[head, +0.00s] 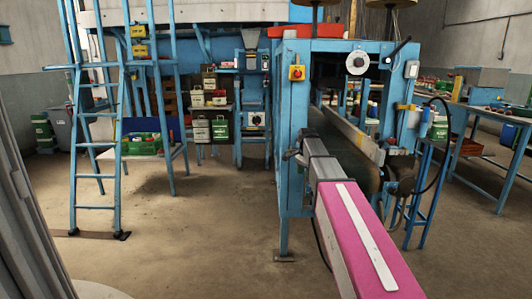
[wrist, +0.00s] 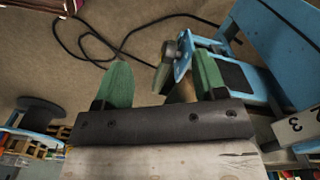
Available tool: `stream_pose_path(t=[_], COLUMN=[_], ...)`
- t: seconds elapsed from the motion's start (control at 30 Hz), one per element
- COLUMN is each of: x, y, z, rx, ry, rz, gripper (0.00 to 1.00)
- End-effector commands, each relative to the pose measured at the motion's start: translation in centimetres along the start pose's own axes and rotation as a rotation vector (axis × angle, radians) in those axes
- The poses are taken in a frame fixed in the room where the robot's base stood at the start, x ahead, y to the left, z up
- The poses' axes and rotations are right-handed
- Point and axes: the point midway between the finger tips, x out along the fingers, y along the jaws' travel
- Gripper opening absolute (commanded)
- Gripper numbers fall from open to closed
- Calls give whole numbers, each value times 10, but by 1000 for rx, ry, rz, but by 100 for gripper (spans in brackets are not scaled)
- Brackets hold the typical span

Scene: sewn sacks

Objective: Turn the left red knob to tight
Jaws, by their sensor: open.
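A blue bracket with a grey round-headed fitting (wrist: 170,51) shows beyond and partly between the fingers. I cannot tell whether they touch it. No red knob shows in the wrist view. I cannot make out the fingers in the head view.
The blue machine frame (head: 294,115) stands in the middle. A blue ladder (head: 96,130) and crate shelves (head: 209,98) are at the left and back. A blue bench (head: 478,152) is at the right. A black cable (wrist: 85,55) lies on the floor. The floor at centre left is clear.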

Motion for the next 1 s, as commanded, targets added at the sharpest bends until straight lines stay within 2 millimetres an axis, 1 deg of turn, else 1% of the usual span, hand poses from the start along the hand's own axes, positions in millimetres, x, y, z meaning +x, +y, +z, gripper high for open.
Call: stream_pose_path(t=[0.03,0.1,0.17,0.2,0.27,0.3,0.37,0.4,0.47,0.5,0.6,0.73,0.8,0.87,1.0], x=[25,53,76,91,112,125,144,156,173,184,206,226,233,237,241], y=[24,46,64,77,96,110,130,144,165,179,212,245,257,264,269], z=[11,20,28,33,42,47,56,62,72,78,93,108,113,116,119], rx=[-61,-159,-243,-298,-382,-438,-522,-577,-661,-717,-849,-989,-1044,-1076,-1111], ry=[-3,-3,-3,-3,-3,-2,-2,-3,-3,-2,-2,-1,2,1,4], rz=[5,4,4,4,4,3,2,3,3,2,1,0,-1,-1,-3], gripper=[65,65,65,65,65,65,65,65,65,65,65,65,65,65,65])
